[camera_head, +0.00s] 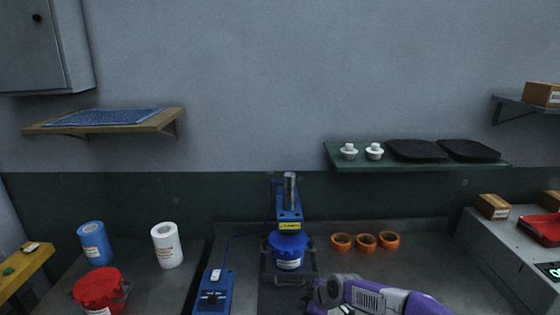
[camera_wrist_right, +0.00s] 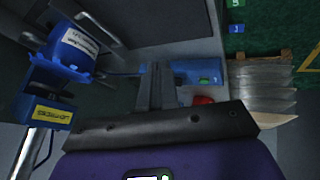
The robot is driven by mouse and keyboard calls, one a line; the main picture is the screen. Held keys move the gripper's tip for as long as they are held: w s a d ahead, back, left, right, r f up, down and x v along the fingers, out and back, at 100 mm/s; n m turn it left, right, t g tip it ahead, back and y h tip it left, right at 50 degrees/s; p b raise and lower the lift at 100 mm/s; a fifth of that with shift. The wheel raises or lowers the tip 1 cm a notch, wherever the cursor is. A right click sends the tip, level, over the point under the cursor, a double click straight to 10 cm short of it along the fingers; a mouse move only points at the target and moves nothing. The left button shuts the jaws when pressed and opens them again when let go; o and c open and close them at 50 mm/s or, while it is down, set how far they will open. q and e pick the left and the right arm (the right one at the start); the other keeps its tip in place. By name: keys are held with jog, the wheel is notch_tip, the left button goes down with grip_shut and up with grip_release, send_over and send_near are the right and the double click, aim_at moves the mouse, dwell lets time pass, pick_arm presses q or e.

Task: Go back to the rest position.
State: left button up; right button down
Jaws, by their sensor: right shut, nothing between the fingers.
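My right arm is purple and grey and comes in from the bottom right in the head view. Its gripper (camera_head: 312,296) is low in the picture, just in front of the blue press (camera_head: 288,212) and the blue bucket (camera_head: 288,252) in it. In the right wrist view the fingers (camera_wrist_right: 156,78) are together, with nothing between them. The press and bucket (camera_wrist_right: 72,52) show at the left there, apart from the fingers. My left gripper is not in view.
A blue control box (camera_head: 213,292) stands left of the press. A red bucket (camera_head: 99,290), a blue roll (camera_head: 95,243) and a white roll (camera_head: 167,246) are further left. Three orange rings (camera_head: 365,241) lie right of the press. A green shelf (camera_head: 430,164) hangs above.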

jog(key=s+f+m+g+b, duration=0.1)
jog(key=s+f+m+b, duration=0.15)
jog(key=s+f, duration=0.4)
jog(key=s+f+m+g+b, duration=0.1)
jog(key=s+f+m, duration=0.25)
jog(key=f, duration=0.65)
jog(key=s+f+m+g+b, duration=0.1)
jog(key=s+f+m+b, duration=0.15)
jog(key=s+f, duration=0.4)
pick_arm(q)
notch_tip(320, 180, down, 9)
jog(key=b, duration=0.2)
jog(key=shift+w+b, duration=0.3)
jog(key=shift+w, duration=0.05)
pick_arm(e)
jog(key=s+d+f+m, duration=0.1)
jog(key=s+f+m, duration=0.3)
jog(key=s, duration=0.3)
jog(key=s+d+f+m+g, duration=0.1)
jog(key=s+f+m, duration=0.4)
jog(key=s, duration=0.3)
jog(key=shift+s+d+f+h, duration=0.2)
jog(key=shift+d+f+h, duration=0.1)
jog(key=shift+f, duration=0.6)
